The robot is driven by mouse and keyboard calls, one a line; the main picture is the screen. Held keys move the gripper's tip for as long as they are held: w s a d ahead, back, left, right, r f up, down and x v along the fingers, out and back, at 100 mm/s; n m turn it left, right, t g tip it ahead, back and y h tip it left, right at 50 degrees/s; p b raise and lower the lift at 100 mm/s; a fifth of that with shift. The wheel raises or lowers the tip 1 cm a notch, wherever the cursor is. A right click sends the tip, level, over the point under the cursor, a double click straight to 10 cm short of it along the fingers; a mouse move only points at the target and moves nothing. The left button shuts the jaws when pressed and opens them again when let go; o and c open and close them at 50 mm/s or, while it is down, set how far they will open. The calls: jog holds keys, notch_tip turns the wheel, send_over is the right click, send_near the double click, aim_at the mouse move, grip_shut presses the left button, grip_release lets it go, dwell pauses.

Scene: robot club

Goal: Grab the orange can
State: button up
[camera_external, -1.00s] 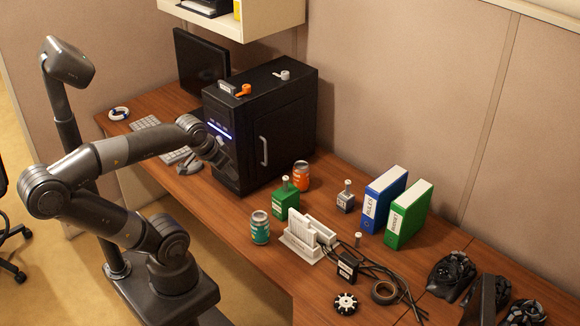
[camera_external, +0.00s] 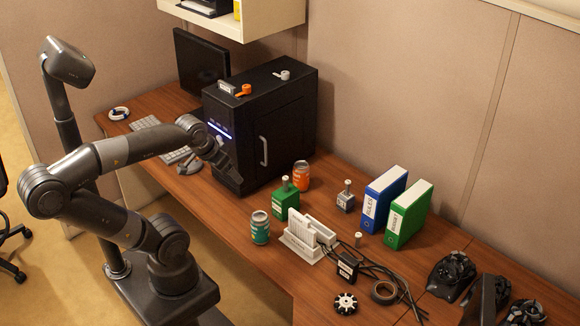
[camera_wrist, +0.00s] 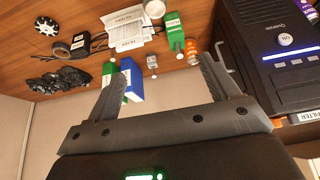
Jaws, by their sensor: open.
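The orange can (camera_external: 301,175) stands on the desk just right of the black computer case, behind the green block-shaped item. In the wrist view, which is upside down, the can (camera_wrist: 192,51) shows near the top, close to the right finger and partly beside the green item. My gripper (camera_external: 236,174) is open and empty, in front of the computer case, left of the can and apart from it. In the wrist view my two spread fingers (camera_wrist: 164,72) have nothing between them in their grip.
The green item (camera_external: 286,203) stands in front of the can. A teal can (camera_external: 260,228) and a white filter rack (camera_external: 308,243) stand nearer the desk edge. The computer case (camera_external: 285,125) rises close behind my gripper. Blue (camera_external: 383,199) and green (camera_external: 408,214) binders stand to the right.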

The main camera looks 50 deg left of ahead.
jog(key=shift+o, duration=0.4)
jog(key=n+g, duration=0.4)
jog(key=g, duration=0.2)
send_over(303, 163)
jog(key=f, duration=1.9)
jog(key=shift+s+d+f, duration=0.15)
jog(key=shift+s+f, duration=0.05)
jog(key=shift+f, duration=0.05)
jog(key=shift+w+f, duration=0.15)
jog(key=shift+f, duration=0.2)
notch_tip(303, 163, down, 5)
jog(key=shift+f, duration=0.2)
jog(key=shift+s+f, duration=0.2)
jog(key=shift+f, duration=0.7)
jog(key=shift+s+f, duration=0.15)
jog(key=shift+f, duration=0.8)
jog(key=shift+s+f, duration=0.2)
jog(key=shift+f, duration=0.7)
